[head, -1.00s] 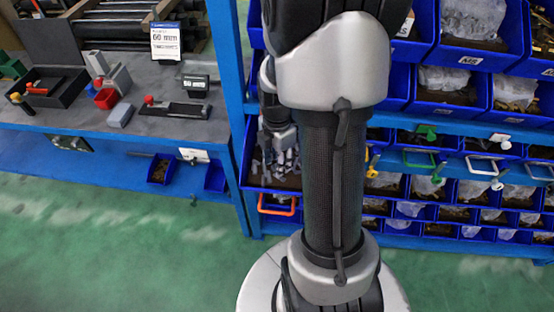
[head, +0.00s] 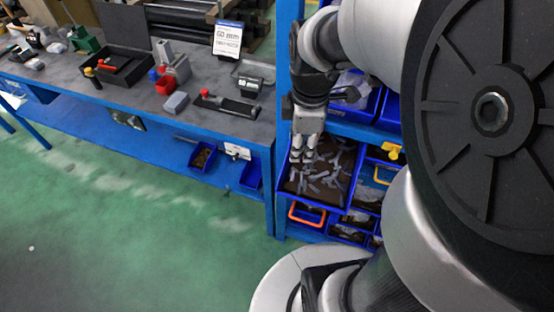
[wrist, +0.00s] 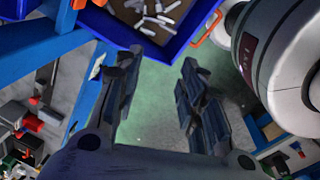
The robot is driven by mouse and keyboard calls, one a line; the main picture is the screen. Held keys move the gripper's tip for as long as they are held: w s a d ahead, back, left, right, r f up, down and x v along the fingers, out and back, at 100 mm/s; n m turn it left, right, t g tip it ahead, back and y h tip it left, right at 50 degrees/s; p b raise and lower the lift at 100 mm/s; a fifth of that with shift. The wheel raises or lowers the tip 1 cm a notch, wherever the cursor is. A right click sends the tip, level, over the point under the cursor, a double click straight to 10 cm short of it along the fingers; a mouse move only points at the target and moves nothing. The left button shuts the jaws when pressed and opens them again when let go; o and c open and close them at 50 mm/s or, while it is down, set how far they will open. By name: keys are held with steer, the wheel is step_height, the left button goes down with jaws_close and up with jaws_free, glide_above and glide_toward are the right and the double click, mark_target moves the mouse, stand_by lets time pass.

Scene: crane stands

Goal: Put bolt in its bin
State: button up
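A blue bin (head: 318,206) at the end of the rack holds several small grey bolts (head: 325,180) on a brown bottom. My gripper (head: 303,160) points down at the bin's left part in the head view; I cannot tell its exact height above the bolts. In the wrist view a blue bin (wrist: 112,32) with pale grey bolts (wrist: 160,18) lies beyond the fingertips at the top. My gripper (wrist: 157,75) has its fingers apart there, with only green floor between them. No bolt shows in its grasp. I cannot tell which bin is the bolt's own.
A blue rack post (head: 284,120) stands just left of the bin. An orange handle (head: 306,215) sits below the bin. Green floor (head: 120,220) is clear at left.

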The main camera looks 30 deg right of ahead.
steer(key=s+a+r+m+t, duration=0.1)
steer(key=s+a+r+m, duration=0.2)
steer(key=a+m, duration=0.3)
steer(key=s+a+r+m+t, duration=0.2)
steer(key=s+a+r+m, duration=0.1)
steer(key=s+a+m, duration=0.3)
steer(key=shift+s+r+y, duration=0.2)
steer(key=shift+r+y, duration=0.1)
steer(key=shift+r, duration=0.1)
